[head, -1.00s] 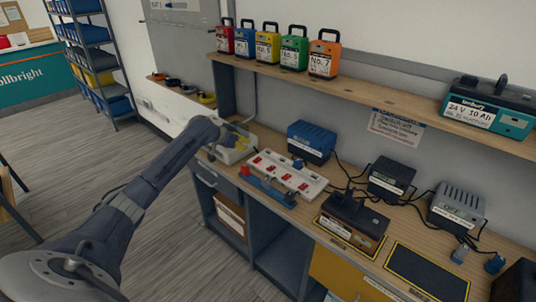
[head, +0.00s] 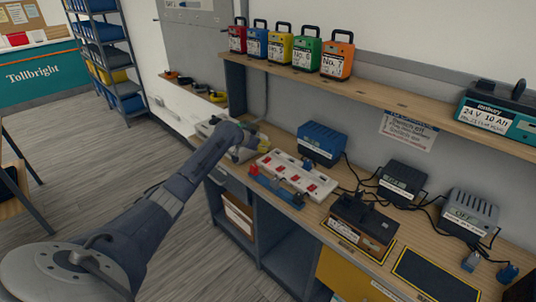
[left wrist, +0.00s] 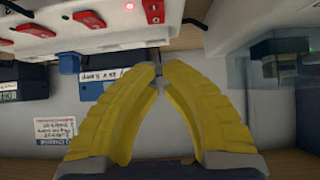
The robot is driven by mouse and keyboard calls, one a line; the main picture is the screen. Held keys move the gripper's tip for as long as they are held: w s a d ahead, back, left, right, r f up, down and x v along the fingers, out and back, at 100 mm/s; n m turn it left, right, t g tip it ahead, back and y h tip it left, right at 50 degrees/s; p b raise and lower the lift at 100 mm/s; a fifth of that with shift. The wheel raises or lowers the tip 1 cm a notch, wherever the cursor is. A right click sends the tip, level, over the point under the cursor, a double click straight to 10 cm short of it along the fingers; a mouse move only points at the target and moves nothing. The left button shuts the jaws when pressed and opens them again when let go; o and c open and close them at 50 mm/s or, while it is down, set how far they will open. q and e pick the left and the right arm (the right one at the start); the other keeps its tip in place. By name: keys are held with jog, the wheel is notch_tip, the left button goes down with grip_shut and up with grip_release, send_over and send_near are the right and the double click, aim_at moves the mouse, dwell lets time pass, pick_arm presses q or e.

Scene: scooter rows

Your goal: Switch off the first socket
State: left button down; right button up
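A white socket strip (head: 297,177) with several red switches lies on the bench. In the left wrist view the strip (left wrist: 60,42) crosses the top left. One red switch (left wrist: 153,11) sits at its right end, beside a lit red light (left wrist: 130,6); other red switches (left wrist: 88,18) lie to its left. My left gripper (head: 262,147) is just behind the strip's left end. Its yellow fingers (left wrist: 158,72) come together at the tips with nothing clearly held, apart from the switches in the picture. My right gripper is in neither view.
A blue charger (head: 321,142) stands behind the strip, and a blue bracket with a red knob (head: 276,187) lies before it. Dark chargers and cables (head: 402,180) fill the right. A shelf (head: 390,109) with batteries runs above. A pale box stands by my left gripper.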

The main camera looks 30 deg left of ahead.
aim_at(273, 156)
pick_arm(q)
jog(key=f, duration=0.1)
jog(key=w+f, duration=0.2)
jog(key=shift+w+d+f, duration=0.1)
jog(key=shift+d+f, duration=0.15)
jog(key=shift+d, duration=0.05)
jog(key=shift+w+f, duration=0.1)
jog(key=shift+f, duration=0.9)
jog(key=shift+w+d+f+g, duration=0.1)
jog(key=shift+w+f+g, duration=0.25)
jog(key=shift+f+g, duration=0.25)
jog(key=shift+s+a+r, duration=0.2)
jog(key=shift+s, duration=0.55)
